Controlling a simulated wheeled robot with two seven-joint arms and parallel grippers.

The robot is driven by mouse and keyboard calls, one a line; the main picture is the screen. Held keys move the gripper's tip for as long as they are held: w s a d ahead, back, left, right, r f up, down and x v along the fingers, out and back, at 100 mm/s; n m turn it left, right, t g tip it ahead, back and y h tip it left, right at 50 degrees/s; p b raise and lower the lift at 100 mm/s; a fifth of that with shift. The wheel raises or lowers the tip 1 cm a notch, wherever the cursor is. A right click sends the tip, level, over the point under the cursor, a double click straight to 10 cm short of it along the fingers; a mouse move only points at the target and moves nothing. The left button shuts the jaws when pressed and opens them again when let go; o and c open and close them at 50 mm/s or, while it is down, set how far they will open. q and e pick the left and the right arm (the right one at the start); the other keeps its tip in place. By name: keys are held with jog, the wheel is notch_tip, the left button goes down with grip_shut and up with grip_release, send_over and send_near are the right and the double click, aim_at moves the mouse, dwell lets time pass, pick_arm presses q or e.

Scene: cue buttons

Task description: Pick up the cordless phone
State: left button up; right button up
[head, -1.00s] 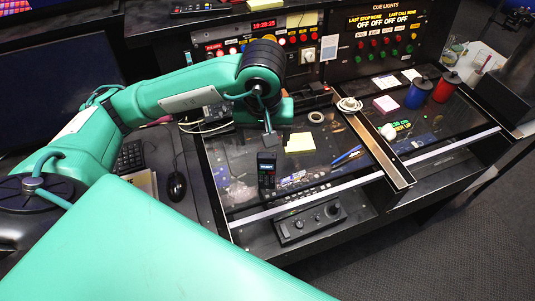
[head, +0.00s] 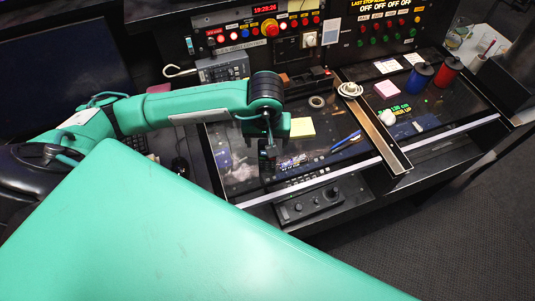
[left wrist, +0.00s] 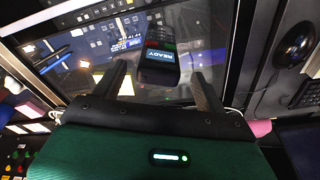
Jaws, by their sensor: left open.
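The cordless phone (left wrist: 160,48) is a dark handset with a lit blue screen reading READY. It lies on the glossy black desktop. In the left wrist view it shows just beyond and between my left gripper's fingers. My left gripper (left wrist: 161,76) is open and empty, its fingers spread to either side of the phone's near end. In the head view the gripper (head: 268,146) hangs over the phone (head: 267,164) and hides part of it. Contact with the phone cannot be told. My right gripper is not in view.
A yellow note (head: 301,128) and a blue pen (head: 346,141) lie right of the phone. A raised metal strip (head: 378,130) crosses the desk farther right. A grey keypad unit (head: 222,68) and a button panel stand behind. A black mouse (head: 180,166) is at left.

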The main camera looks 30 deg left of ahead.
pick_arm(q)
jog(key=f, duration=0.1)
jog(key=f+p, duration=0.1)
jog(key=f, duration=0.1)
jog(key=shift+w+p, duration=0.25)
jog(key=shift+p, duration=0.05)
jog(key=shift+f, duration=0.35)
jog(key=c, duration=1.4)
jog(key=shift+c, duration=0.3)
jog(key=shift+r, duration=0.1)
